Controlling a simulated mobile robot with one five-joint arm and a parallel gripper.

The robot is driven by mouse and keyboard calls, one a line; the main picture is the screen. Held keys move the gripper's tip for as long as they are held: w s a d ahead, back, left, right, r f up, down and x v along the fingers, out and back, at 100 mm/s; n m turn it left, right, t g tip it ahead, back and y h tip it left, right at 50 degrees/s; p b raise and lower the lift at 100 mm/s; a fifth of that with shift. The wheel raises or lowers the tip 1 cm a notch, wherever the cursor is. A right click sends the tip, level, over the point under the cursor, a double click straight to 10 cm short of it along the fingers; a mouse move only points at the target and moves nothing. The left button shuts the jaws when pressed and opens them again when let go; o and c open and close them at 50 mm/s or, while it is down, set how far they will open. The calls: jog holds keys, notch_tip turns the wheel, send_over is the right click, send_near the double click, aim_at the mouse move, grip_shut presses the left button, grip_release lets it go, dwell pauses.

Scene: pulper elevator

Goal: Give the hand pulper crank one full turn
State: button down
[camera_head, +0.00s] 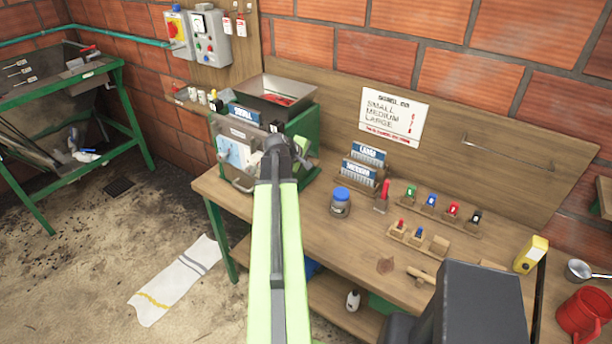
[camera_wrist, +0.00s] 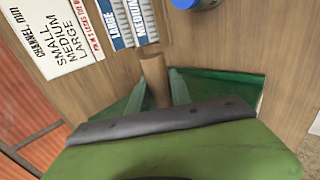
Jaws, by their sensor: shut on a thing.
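The hand pulper (camera_head: 302,130) is a green machine with a metal hopper (camera_head: 276,97) on top, at the back left of the bench in the head view. Red fruit shows in the hopper. My gripper (camera_head: 288,148) is at the pulper's front, at the end of my light-green arm, which hides the crank there. In the wrist view my gripper (camera_wrist: 158,88) has a finger on each side of the wooden crank handle (camera_wrist: 155,72) and is shut on it. The green pulper body (camera_wrist: 215,88) shows behind. The rest of the crank is hidden.
Blue size plates (camera_head: 367,157), a blue-lidded jar (camera_head: 340,201) and small coloured pieces on wooden racks (camera_head: 440,209) stand on the bench to the right. A control box (camera_head: 208,38) hangs on the wall above. A white towel (camera_head: 177,282) lies on the floor.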

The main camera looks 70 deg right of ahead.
jog(key=f+b, duration=0.1)
jog(key=a+f+b, duration=0.1)
jog(key=f, duration=0.1)
jog(key=shift+w+a+f+b, duration=0.15)
jog(key=shift+w+b, duration=0.1)
jog(key=shift+b, duration=0.15)
jog(key=shift+s+f+b, duration=0.1)
jog(key=shift+f+b, duration=0.5)
jog(key=shift+f, duration=0.05)
jog(key=c, duration=1.2)
grip_release()
jog(key=shift+a+r, duration=0.1)
jog(key=shift+a, duration=0.1)
jog(key=o, duration=0.4)
jog(key=shift+d, duration=0.1)
